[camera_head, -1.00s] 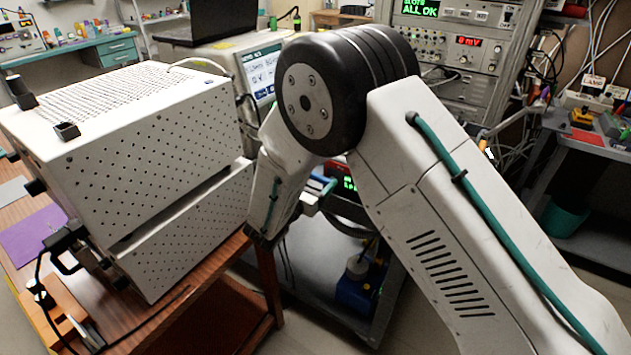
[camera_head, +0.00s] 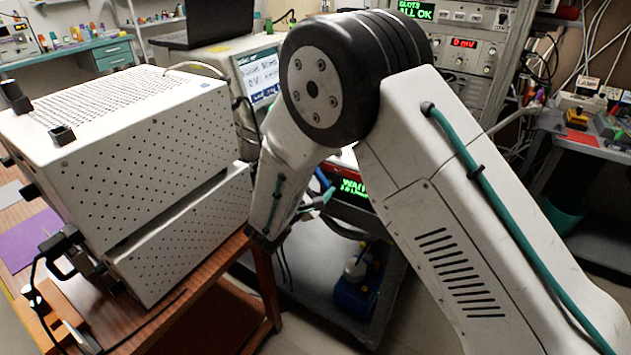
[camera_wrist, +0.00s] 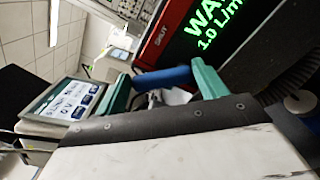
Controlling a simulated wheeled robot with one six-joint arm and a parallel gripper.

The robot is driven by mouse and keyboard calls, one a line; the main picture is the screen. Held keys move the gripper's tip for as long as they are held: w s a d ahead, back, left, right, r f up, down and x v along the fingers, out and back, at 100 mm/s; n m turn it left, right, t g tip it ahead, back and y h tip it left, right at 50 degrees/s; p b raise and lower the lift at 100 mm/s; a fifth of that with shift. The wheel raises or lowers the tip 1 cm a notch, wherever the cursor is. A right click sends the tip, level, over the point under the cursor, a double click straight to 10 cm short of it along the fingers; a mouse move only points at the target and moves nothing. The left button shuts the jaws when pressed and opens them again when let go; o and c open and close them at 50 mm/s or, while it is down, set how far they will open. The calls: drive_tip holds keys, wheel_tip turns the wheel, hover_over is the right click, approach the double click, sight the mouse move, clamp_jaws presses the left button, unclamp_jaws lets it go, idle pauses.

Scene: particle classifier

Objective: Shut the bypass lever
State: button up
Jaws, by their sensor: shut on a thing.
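The bypass lever shows a blue handle (camera_wrist: 166,76) in the wrist view, lying across between the two teal fingers of my gripper (camera_wrist: 160,84). The jaws are shut on it. In the head view a bit of the blue handle (camera_head: 322,178) shows beside my gripper (camera_head: 318,200), largely behind my forearm. The handle is in front of a red-edged black unit (camera_wrist: 185,28) marked "SHUT", with a green display (camera_wrist: 210,25) reading "WA…" and "1.0 L/m…". The lever's pivot is hidden.
A white perforated box (camera_head: 150,150) stands on the wooden table (camera_head: 205,295) at left, close to my forearm. A tilted screen (camera_wrist: 68,100) is near my gripper. A grey cart (camera_head: 310,290) stands below. An instrument rack (camera_head: 460,65) is behind my arm.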

drive_tip(key=shift+s+d+r+m, duration=0.1)
drive_tip(key=shift+d+m, duration=0.05)
drive_tip(key=shift+m, duration=0.45)
drive_tip(key=shift+s+d+m, duration=0.1)
drive_tip(key=shift+m, duration=0.5)
drive_tip(key=o, duration=1)
drive_tip(key=shift+f, duration=0.2)
